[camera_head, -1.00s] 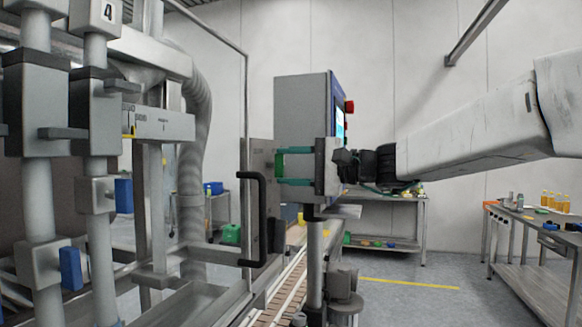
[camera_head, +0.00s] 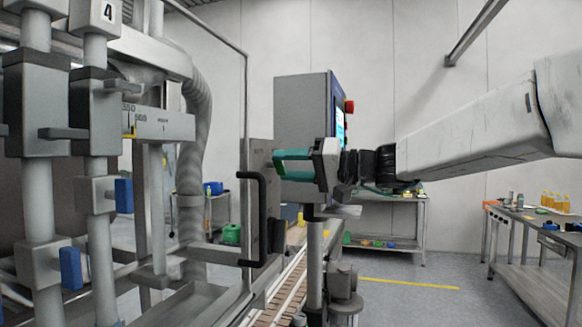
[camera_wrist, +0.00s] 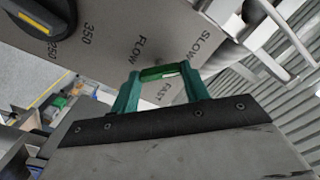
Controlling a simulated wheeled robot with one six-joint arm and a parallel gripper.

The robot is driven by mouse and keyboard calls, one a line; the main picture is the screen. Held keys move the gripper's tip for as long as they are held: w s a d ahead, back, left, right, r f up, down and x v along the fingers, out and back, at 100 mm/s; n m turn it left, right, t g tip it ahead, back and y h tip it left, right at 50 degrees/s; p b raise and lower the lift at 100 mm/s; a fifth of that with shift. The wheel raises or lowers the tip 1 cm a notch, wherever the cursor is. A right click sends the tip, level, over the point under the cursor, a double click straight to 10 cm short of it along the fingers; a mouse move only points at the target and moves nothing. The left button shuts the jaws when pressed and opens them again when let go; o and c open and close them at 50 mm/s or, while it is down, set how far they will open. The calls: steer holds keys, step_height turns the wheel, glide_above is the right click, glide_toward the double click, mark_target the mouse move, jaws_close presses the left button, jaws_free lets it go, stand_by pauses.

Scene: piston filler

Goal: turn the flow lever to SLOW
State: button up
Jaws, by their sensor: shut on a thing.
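The grey panel (camera_wrist: 110,40) carries the printed words SLOW, FLOW and FAST in the wrist view.
A black bar handle (camera_head: 252,220) stands out just below and left of my gripper. A control box with a red button (camera_head: 349,106) stands behind it. A black knob with a yellow stripe (camera_wrist: 40,14) sits by the 250 and 350 marks.

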steer(key=shift+f+n, duration=0.1)
steer(key=shift+n, duration=0.2)
steer(key=o, duration=1)
steer(key=v, duration=0.8)
